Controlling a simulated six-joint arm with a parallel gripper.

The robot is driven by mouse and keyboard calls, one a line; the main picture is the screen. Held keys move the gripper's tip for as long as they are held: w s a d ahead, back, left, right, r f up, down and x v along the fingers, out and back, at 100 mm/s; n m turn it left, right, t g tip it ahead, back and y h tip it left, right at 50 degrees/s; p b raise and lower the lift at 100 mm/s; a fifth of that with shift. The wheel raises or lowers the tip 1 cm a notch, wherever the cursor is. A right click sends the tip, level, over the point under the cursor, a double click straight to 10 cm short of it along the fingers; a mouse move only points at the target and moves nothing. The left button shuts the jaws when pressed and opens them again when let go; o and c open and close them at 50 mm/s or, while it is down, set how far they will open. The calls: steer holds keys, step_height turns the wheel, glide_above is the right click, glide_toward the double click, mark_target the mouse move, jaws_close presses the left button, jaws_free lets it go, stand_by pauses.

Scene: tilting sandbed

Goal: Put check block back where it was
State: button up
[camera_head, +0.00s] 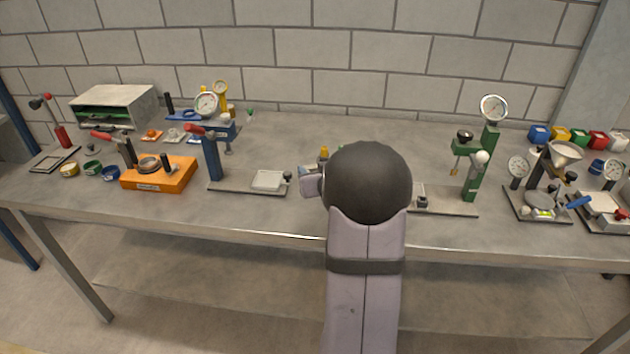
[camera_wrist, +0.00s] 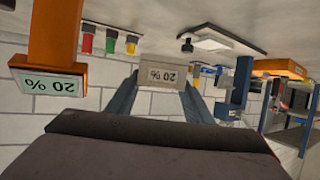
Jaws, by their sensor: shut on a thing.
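The check block (camera_wrist: 163,78), a small pale grey block marked "20 %", sits between the fingertips of my gripper (camera_wrist: 160,90) in the wrist view, which is upside down. The gripper's two blue-grey fingers are shut on its sides. The label reads inverted there. In the head view my dark round arm joint and pale link hide the block and fingertips. An orange post (camera_wrist: 55,38) with a matching "20 %" plate (camera_wrist: 50,84) stands at the left of the wrist view. I cannot tell how high the block is above the bench.
A blue press on a base plate (camera_head: 230,187) with a white pad (camera_head: 267,180) stands left of my arm. A green gauge stand (camera_head: 478,165) is to the right. Red, green and yellow pieces (camera_wrist: 111,42) stand near the block in the wrist view. An orange fixture (camera_head: 158,178) is farther left.

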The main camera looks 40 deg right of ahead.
steer(key=shift+r, duration=0.35)
